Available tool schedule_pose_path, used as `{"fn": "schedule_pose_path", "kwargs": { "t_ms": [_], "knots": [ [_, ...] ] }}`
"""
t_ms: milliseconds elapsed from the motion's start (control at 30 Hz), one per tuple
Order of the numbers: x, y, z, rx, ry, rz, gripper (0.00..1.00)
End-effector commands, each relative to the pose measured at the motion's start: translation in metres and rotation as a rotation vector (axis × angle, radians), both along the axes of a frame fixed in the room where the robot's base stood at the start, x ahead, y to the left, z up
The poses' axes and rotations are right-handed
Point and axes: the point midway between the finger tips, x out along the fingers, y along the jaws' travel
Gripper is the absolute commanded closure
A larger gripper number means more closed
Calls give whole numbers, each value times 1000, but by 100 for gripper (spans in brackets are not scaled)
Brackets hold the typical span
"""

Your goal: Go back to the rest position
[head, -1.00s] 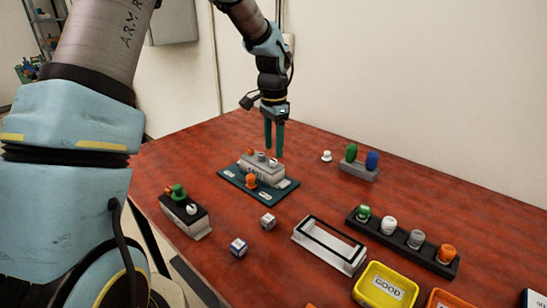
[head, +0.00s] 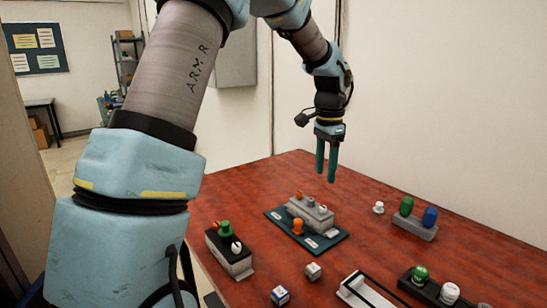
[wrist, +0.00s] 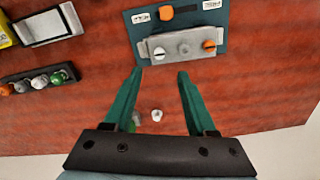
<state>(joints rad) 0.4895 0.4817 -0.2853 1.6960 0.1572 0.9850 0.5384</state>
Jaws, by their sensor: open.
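My gripper (head: 327,162) hangs with its green fingers pointing down, above the back part of the red table (head: 370,265). In the wrist view my gripper (wrist: 160,100) shows its two fingers apart with nothing held between them. Below and in front of it is a dark teal board (head: 327,240) carrying a grey block (head: 311,213) with small knobs and an orange peg (head: 297,228). The fingers are clear of the board and the table. A small white knob (wrist: 157,115) appears between the fingers in the wrist view, lower down on the table.
A grey stand with green (head: 406,206) and blue (head: 430,216) pieces stands at the right. A black-topped box (head: 230,251), two small cubes (head: 313,271), a white frame (head: 362,292) and a black rack (head: 425,288) lie nearer. A wall rises behind the table.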

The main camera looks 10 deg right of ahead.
Motion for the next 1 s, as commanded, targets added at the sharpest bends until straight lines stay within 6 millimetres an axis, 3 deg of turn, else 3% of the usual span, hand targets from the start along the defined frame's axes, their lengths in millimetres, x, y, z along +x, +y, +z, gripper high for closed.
{"fn": "schedule_pose_path", "kwargs": {
  "t_ms": [67, 167, 267, 400, 500, 600, 700, 1000],
  "knots": [
    [2, 20, -2, 0, -6, 61, 44],
    [2, 69, -7, -4, -21, 220, 44],
    [-8, 135, -16, -16, -42, 452, 44],
    [-39, 221, -30, -47, -71, 796, 44],
    [-67, 266, -39, -70, -88, 1005, 44],
    [-90, 294, -46, -87, -99, 1155, 44],
    [-104, 308, -51, -99, -105, 1241, 44],
    [-108, 311, -52, -104, -108, 1267, 44]
  ]
}}
